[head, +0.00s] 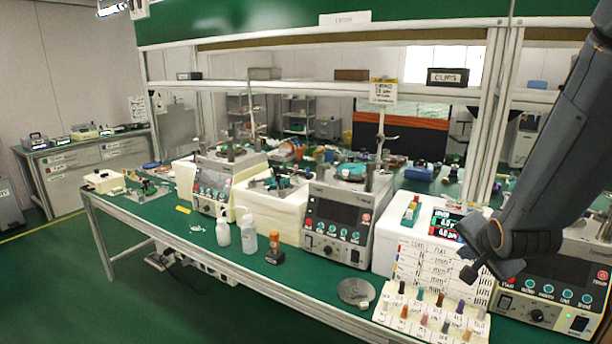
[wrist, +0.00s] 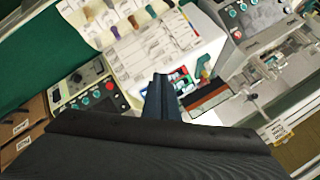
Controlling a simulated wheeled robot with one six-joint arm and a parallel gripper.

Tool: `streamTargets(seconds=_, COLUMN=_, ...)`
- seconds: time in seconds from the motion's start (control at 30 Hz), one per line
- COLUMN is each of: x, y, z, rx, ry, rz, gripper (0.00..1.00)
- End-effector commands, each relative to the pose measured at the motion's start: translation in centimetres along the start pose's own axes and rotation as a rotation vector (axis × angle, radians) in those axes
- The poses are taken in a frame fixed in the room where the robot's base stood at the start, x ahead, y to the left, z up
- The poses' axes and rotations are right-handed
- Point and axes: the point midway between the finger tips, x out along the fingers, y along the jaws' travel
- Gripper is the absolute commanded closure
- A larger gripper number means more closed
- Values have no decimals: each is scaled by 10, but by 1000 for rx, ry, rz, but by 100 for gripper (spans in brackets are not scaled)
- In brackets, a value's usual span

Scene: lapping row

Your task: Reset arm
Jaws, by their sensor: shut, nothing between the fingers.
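My arm (head: 565,140) comes in from the upper right in the head view. The gripper is shut and holds nothing. In the wrist view the shut fingers (wrist: 160,90) point toward the white box and a tray of small coloured pieces (wrist: 182,84). The gripper appears above the bench, apart from the things below it.
A white card rack (head: 430,278) with several coloured-capped pieces stands below my gripper. Control machines (head: 340,215) line the green bench. Bottles (head: 248,232) and a grey disc (head: 356,291) stand near its front edge. Shelf posts (head: 485,150) rise behind. Open green floor lies at left.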

Motion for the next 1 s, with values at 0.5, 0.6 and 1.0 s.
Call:
streamTargets(seconds=0.5, x=-88, y=34, z=208, rx=-979, ry=-690, rz=186, gripper=100)
streamTargets(seconds=0.6, x=-96, y=37, z=216, rx=-1027, ry=-734, rz=181, gripper=83)
streamTargets(seconds=1.0, x=-97, y=38, z=217, rx=-1036, ry=-741, rz=179, gripper=68)
